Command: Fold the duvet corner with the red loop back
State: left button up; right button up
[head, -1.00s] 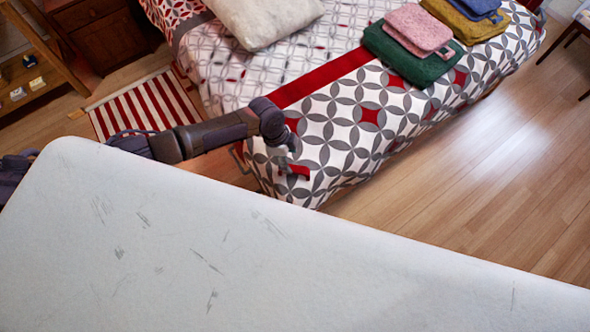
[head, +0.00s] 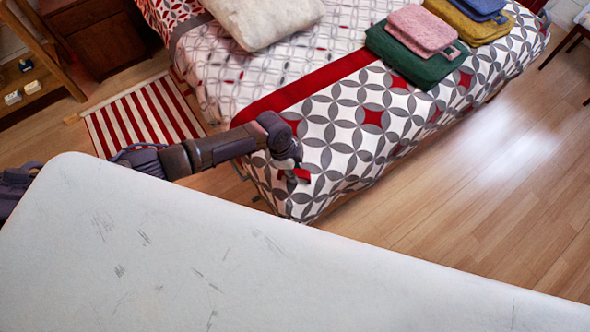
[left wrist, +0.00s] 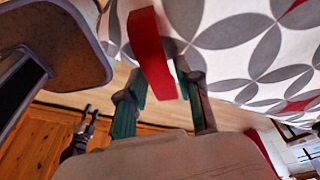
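The duvet (head: 335,135) is white with grey petal rings and red diamonds, and has a red band. It hangs flat over the bed's near corner. The red loop (head: 300,174) shows at this corner, just below my left gripper (head: 291,166). In the left wrist view the red loop (left wrist: 150,55) hangs between the two teal-padded fingers of my left gripper (left wrist: 163,88). The fingers stand apart, with a gap on both sides of the loop. My right gripper (left wrist: 91,110) shows small in the left wrist view, its fingers apart and empty; the head view does not show it.
Folded green (head: 415,62), pink (head: 420,27) and yellow (head: 470,28) textiles lie on the duvet. A pale pillow (head: 262,20) lies further up the bed. A striped rug (head: 135,122) is beside the bed. The wooden floor right of the bed (head: 490,190) is clear.

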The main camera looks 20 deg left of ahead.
pick_arm(q)
grip_shut()
jog(key=shift+w+r+g+b, duration=0.4)
jog(key=shift+w+r+g, duration=0.2)
jog(key=shift+w+r, duration=0.1)
jog(key=shift+a+r, duration=0.1)
jog(key=shift+r, duration=0.2)
jog(key=shift+w, duration=0.1)
